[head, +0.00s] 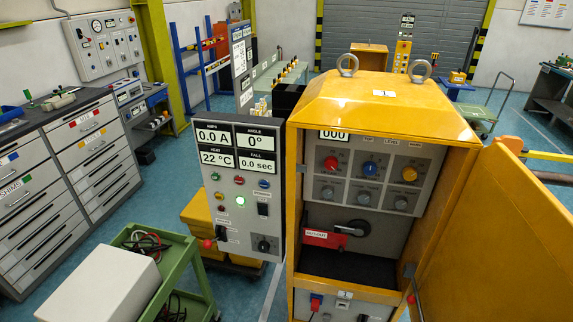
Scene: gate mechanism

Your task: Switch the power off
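A grey control panel (242,225) stands at the left side of a yellow cabinet (385,105). Its displays (239,148) read 0.0 A, 0°, 22 °C and 0.0 sec. A black switch (263,209) and a black rotary knob (264,246) are on the panel's right part. A red ball-ended lever (207,244) sticks out at lower left. Which control is the power switch is too small to read. Neither gripper is in view.
The cabinet's door (505,240) stands open to the right. Inside are red, blue and yellow knobs (370,168) and a red-tagged handle (328,238). A green cart (175,255) with a white box (98,285) stands at front left. Grey drawers (55,175) line the left wall.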

